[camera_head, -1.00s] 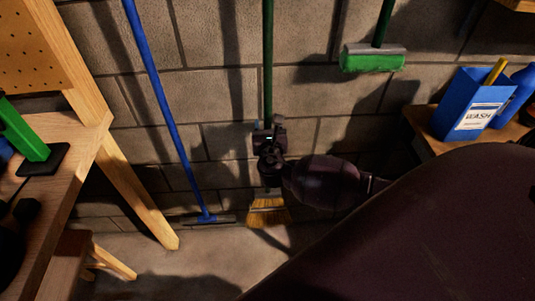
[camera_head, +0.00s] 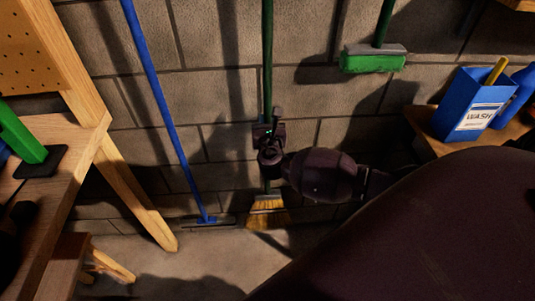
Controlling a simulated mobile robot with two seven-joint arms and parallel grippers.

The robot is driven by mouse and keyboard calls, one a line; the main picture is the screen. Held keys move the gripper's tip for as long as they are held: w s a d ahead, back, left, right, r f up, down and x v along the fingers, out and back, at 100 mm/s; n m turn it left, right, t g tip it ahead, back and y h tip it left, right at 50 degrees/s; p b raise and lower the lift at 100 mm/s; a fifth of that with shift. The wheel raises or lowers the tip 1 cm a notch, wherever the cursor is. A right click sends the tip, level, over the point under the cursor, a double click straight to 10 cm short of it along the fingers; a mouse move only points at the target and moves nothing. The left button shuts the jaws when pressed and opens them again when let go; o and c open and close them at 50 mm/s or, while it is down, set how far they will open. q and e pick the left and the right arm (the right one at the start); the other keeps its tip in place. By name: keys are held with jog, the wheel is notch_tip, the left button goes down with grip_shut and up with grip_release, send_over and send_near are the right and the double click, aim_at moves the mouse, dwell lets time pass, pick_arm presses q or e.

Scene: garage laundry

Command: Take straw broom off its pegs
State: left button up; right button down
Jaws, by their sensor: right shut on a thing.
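The straw broom (camera_head: 268,210) hangs upright in front of the block wall, with a green handle and yellow straw bristles at the bottom. My right gripper (camera_head: 268,128) is shut on the green handle, a little above the bristles. My right arm comes in from the right and hides part of the lower handle. The broom's pegs and the top of its handle are out of view. My left gripper is not in view.
A blue-handled squeegee (camera_head: 170,125) stands left of the broom. A green brush (camera_head: 373,62) hangs to the right. A blue wash box (camera_head: 470,100) stands on a wooden shelf at right. A wooden workbench (camera_head: 70,170) is at left.

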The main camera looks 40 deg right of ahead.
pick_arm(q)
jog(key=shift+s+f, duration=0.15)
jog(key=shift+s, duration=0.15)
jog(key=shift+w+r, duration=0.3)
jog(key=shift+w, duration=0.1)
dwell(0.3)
